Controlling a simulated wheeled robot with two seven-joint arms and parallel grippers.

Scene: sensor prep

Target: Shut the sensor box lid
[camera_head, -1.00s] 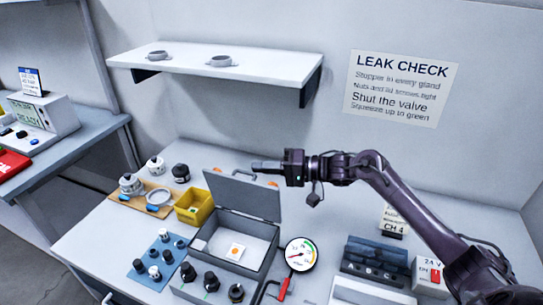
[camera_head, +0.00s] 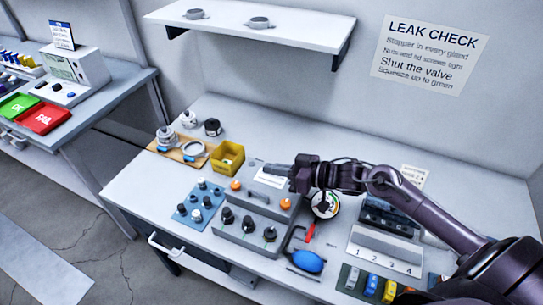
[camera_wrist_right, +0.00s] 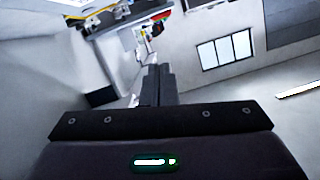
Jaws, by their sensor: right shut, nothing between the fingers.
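The grey sensor box (camera_head: 262,197) stands on the bench with its lid (camera_head: 257,187) down flat over it. I cannot tell whether the lid is fully seated. My right gripper (camera_head: 268,167) is shut and empty, its fingers pointing left just over the back part of the lid. I cannot tell whether they touch it. The shut fingers also show in the right wrist view (camera_wrist_right: 156,84). My left gripper is not in view.
A yellow bin (camera_head: 228,159) stands left of the box, behind a blue mat (camera_head: 200,203) with small fittings. A row of black glands (camera_head: 247,224) is in front. A gauge (camera_head: 325,205) and blue squeeze bulb (camera_head: 308,262) lie to the right. A shelf (camera_head: 250,27) hangs above.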

